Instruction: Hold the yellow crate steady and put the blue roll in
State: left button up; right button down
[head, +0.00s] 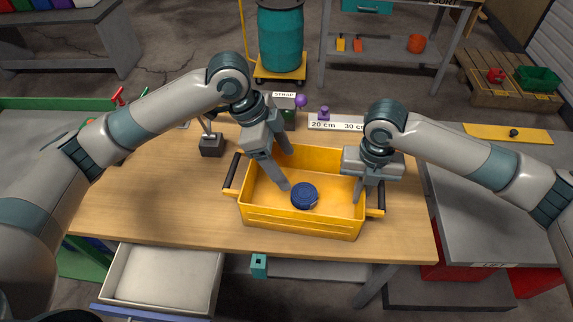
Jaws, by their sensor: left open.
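The yellow crate (303,222) stands on the wooden table, with a dark handle at each end. The blue roll (304,194) is inside the crate, near the middle, and appears to rest on its floor. My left gripper (286,168) is open and reaches down into the crate. One fingertip is just left of the roll, the other towards the back wall; neither seems to grip it. My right gripper (366,189) is down at the crate's right end wall, one finger showing along it beside the right handle. Its other finger is not clear, so its closure is hidden.
Behind the crate are a labelled strip (337,123), a purple-knobbed item (301,101) and a green block. A dark box (212,146) stands left of it. The wooden table (150,200) is clear at left. An open drawer (165,276) sticks out at the front left.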

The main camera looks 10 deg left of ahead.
dwell(0.3)
jog(key=c, duration=1.9)
grip_release()
jog(key=shift+r, duration=0.1)
notch_tip(320, 180, up, 12)
jog(key=shift+f, duration=0.1)
